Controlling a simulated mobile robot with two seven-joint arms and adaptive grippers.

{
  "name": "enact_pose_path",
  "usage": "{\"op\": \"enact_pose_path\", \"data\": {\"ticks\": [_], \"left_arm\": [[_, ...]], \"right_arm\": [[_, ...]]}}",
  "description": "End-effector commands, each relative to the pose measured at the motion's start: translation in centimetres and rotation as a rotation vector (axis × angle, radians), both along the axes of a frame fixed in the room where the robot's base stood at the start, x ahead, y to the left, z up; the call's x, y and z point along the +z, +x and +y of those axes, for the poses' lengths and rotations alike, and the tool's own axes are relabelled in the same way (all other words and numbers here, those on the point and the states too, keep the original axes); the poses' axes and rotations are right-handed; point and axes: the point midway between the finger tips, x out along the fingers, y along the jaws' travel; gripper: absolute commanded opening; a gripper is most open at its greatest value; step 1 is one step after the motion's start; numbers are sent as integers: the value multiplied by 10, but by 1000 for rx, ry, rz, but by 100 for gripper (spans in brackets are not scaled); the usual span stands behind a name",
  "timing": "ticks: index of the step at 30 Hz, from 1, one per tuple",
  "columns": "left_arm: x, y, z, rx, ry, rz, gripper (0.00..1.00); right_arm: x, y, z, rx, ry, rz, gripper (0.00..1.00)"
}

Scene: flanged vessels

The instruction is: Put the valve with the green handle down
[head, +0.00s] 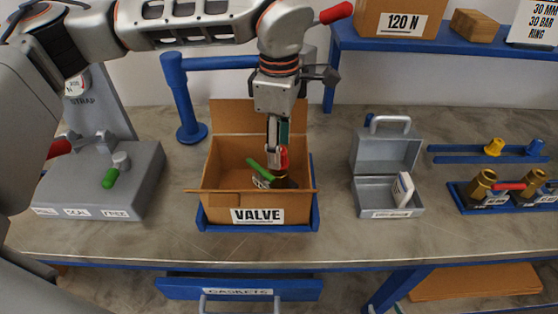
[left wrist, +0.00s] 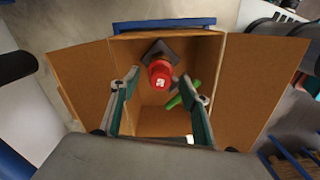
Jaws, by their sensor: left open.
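The valve with the green handle (head: 262,168) is inside the open cardboard box (head: 215,207) labelled VALVE. In the left wrist view its red round top (left wrist: 160,75), dark square flange and green handle show against the box interior; its underside is hidden. My left gripper (head: 277,157) points down into the box, directly over the valve. In the left wrist view the left gripper's fingers (left wrist: 160,84) are spread apart on either side of the red top, with gaps visible. The box front wall hides the valve's lower part in the head view. My right gripper is not in view.
The box stands in a blue tray (head: 200,222), with flaps spread. An open grey case (head: 385,185) and brass fittings (head: 482,183) stand to the right.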

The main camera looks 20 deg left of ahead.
Motion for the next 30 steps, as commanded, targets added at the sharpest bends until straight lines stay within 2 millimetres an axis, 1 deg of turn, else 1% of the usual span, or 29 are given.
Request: {"op": "enact_pose_path", "data": {"ticks": [1,3,6,9,13,26,29,30], "left_arm": [[11,1,0,1,0,-3,46],[22,1,0,0,0,-2,46],[34,0,0,0,1,-2,46],[42,0,0,0,1,0,46],[45,0,0,0,1,2,46],[46,0,-1,-3,-4,2,46],[50,-1,-11,-25,-36,1,46],[54,-3,-19,-43,-63,6,46]], "right_arm": [[0,0,0,0,0,0,40],[0,0,0,0,0,0,40],[0,0,0,0,0,0,40],[0,0,0,0,0,0,40],[0,0,0,0,0,0,40],[0,0,0,0,0,0,40],[1,0,0,1,0,-1,40],[2,1,-1,1,-1,-3,40]]}}
